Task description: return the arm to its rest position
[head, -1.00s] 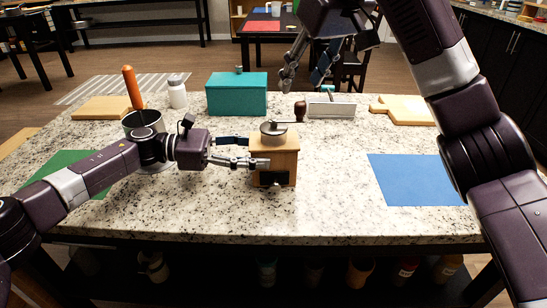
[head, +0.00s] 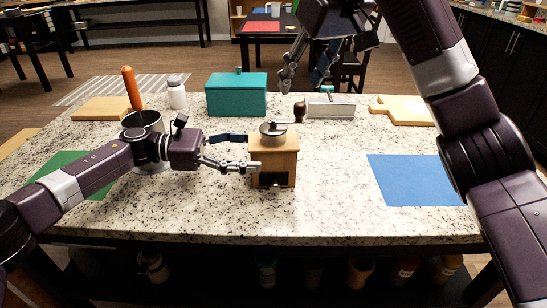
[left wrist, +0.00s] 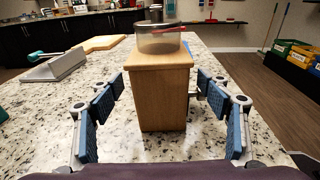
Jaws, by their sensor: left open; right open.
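My left gripper (head: 236,152) is low over the counter, pointing right at a wooden coffee grinder (head: 275,160). The grinder is upright, with a metal bowl on top and a crank with a dark knob. In the left wrist view the grinder's wooden body (left wrist: 160,92) stands between the spread fingers of my left gripper (left wrist: 162,118), with gaps on both sides. My right gripper (head: 306,64) is raised above the back of the counter, open and empty, and apart from everything on it.
A metal pot (head: 143,124) with an orange handle stands behind my left arm, near a white shaker (head: 177,95). A teal box (head: 236,95), a grey-white holder (head: 331,106) and a cutting board (head: 403,110) line the back. A blue mat (head: 416,180) lies right; the counter's middle right is clear.

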